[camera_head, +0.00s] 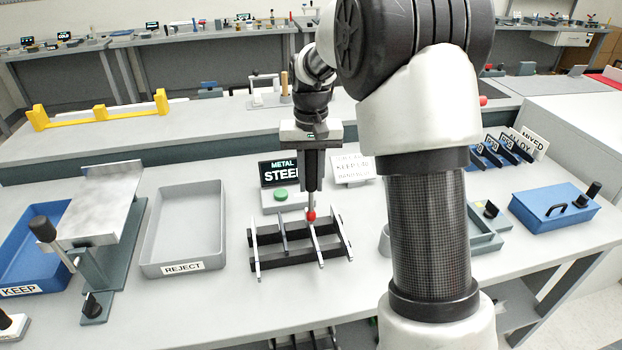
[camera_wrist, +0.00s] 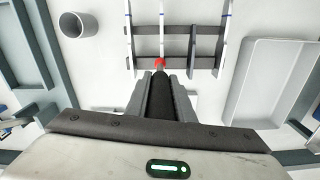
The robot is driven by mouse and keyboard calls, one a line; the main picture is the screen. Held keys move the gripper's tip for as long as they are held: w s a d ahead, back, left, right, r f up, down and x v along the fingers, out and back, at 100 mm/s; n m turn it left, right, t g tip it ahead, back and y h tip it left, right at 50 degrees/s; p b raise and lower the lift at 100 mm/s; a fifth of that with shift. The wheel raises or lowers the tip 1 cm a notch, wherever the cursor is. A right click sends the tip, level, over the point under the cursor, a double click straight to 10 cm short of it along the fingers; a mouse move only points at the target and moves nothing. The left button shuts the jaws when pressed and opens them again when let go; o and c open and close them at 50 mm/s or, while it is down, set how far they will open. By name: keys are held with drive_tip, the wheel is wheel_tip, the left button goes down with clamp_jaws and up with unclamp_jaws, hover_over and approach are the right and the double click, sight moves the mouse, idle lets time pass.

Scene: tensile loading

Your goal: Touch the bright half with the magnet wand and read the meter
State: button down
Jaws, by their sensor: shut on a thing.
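My gripper (camera_head: 312,150) is shut on the black handle of the magnet wand (camera_head: 311,188), which points down. The wand's red tip (camera_head: 311,216) is at a pale bar (camera_head: 317,243) lying across the dark rack (camera_head: 285,259); it looks to be touching, but a small gap cannot be ruled out. In the wrist view the red tip (camera_wrist: 159,63) lies over the near end of the pale bar (camera_wrist: 161,30). The meter (camera_head: 279,172) behind the rack reads "METAL" and "STEE", its right end hidden by my gripper and the wand.
Several other bars lie across the rack, a darker one (camera_head: 283,231) among them. A grey REJECT tray (camera_head: 162,268) and a blue KEEP tray (camera_head: 14,272) stand left. A sign (camera_head: 352,168) stands behind. A blue lidded box (camera_head: 556,207) is at right.

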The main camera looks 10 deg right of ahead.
sight(311, 154)
drive_tip(key=shift+r+p, duration=2.95)
drive_tip(key=shift+r, duration=0.55)
